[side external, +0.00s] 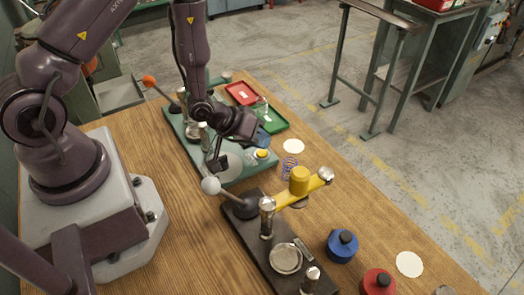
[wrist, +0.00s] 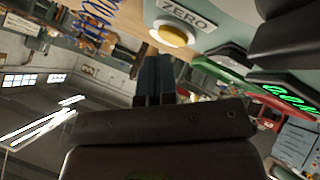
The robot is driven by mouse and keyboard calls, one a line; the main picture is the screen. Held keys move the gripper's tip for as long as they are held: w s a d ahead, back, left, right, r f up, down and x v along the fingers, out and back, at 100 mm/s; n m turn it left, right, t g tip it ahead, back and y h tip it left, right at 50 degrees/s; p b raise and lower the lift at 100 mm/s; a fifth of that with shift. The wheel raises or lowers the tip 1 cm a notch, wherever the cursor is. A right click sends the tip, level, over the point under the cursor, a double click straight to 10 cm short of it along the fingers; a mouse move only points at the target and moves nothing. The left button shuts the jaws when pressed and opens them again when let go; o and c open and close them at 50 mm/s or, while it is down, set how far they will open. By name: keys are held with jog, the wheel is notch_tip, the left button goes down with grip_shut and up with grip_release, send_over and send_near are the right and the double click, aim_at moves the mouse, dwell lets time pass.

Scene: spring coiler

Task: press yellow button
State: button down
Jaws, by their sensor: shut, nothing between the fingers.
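The yellow button (side external: 262,154) is a round cap on a pale ring, set on the green base (side external: 232,182). In the wrist view the yellow button (wrist: 174,35) sits beside a "ZERO" label (wrist: 187,17). My gripper (side external: 263,143) is just above and beside the button in the side view. In the wrist view the slate-blue fingers of my gripper (wrist: 152,57) lie together, shut and empty, with their tips close to the button's lower left. I cannot tell whether they touch it.
A blue coil spring (side external: 290,167) stands right of the button. A yellow arm (side external: 300,182) on a dark base is nearer. Red (side external: 241,93) and green (side external: 271,121) trays lie behind. A green-digit display (wrist: 292,97) is at the wrist view's right.

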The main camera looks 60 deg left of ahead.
aim_at(260, 151)
jog(key=shift+r, duration=0.25)
jog(key=shift+r, duration=2.55)
